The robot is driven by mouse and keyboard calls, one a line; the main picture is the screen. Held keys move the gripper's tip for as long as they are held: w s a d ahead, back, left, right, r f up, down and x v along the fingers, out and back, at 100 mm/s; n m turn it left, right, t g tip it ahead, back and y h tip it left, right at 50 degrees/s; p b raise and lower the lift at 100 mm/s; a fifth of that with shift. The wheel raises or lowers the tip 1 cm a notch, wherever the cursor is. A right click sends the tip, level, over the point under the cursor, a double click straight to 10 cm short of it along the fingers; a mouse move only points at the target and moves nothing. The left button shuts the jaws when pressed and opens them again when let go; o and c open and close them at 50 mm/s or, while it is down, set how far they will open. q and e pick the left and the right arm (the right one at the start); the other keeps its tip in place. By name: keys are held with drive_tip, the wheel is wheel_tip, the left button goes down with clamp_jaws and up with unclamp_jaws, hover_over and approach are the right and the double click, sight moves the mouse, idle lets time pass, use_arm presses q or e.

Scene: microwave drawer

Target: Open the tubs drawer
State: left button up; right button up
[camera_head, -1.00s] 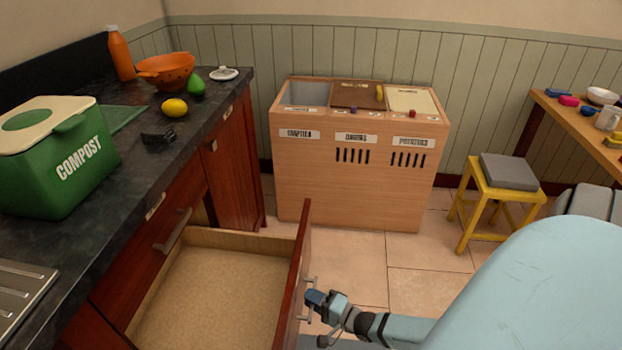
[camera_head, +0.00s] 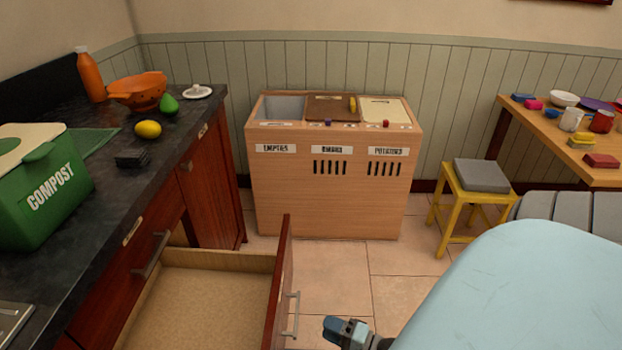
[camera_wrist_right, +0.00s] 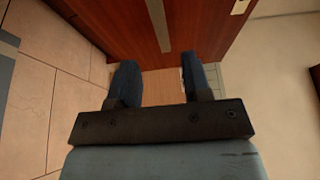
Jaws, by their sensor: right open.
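An open drawer (camera_head: 205,305) stands pulled out from the dark red cabinet at the lower left of the head view. Its inside looks empty where it shows; the near part is cut off by the frame. A metal bar handle (camera_head: 292,315) is on its red front. My right gripper (camera_head: 338,326) is right of this handle, apart from it, with nothing held. In the right wrist view its two dark blue fingers (camera_wrist_right: 157,82) are spread, with a red wooden panel and a pale metal bar (camera_wrist_right: 158,25) beyond them. My left gripper is not in view.
A green compost bin (camera_head: 45,190), a lemon (camera_head: 148,129) and an orange colander (camera_head: 138,92) stand on the dark counter. A wooden bin cabinet (camera_head: 330,200) is against the wall. A yellow stool (camera_head: 455,205) stands right. Tiled floor is clear between.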

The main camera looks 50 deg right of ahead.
drive_tip(key=v, duration=0.3)
drive_tip(key=shift+s, duration=0.3)
idle(0.4)
